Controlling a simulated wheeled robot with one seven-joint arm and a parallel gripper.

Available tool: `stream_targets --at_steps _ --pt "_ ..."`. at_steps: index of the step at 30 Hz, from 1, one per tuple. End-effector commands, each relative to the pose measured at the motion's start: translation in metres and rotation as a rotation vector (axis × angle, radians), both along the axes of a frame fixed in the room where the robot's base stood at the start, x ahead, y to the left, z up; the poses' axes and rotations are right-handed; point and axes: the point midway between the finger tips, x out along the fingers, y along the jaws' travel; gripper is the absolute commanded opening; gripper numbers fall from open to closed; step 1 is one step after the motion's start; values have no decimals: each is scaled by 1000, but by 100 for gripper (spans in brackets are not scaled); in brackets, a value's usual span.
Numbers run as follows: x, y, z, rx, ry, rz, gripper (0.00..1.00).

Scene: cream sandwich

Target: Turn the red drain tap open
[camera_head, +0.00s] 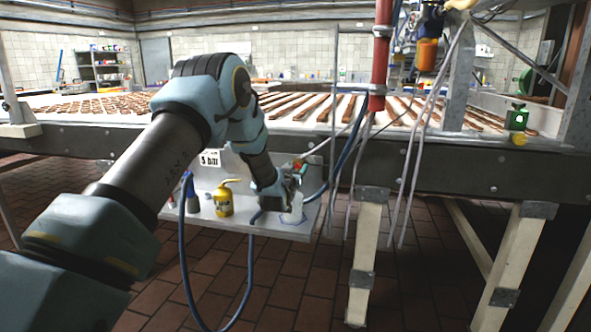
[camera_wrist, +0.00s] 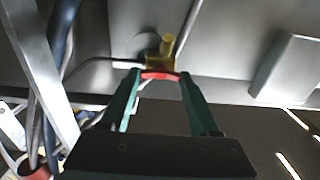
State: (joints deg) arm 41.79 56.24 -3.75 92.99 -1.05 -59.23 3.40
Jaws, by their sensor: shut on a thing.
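The red drain tap handle (camera_wrist: 160,75) is a short curved red piece in the wrist view, in front of a brass valve body (camera_wrist: 153,61) with a round stub pointing up. My gripper (camera_wrist: 161,79) has its two green fingers on either side of the red handle, shut on it. In the head view my gripper (camera_head: 291,178) is low under the table edge, above a small shelf, with a bit of red at its tip. The handle's exact angle is hard to tell there, as my arm hides part of it.
Blue hoses and pale cables hang close to my gripper. The long table (camera_head: 300,146) with rows of brown bars stands above. A thin pipe (camera_wrist: 105,64) runs left of the valve.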

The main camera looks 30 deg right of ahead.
Motion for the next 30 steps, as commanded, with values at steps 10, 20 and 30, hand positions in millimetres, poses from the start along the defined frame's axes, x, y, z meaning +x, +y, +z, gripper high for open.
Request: stream_targets --at_steps 10,20,30 --pt "1 1 -3 -95 86 1 7" --pt "2 2 -5 -309 284 1 7" --pt "2 3 -5 -544 506 1 7"
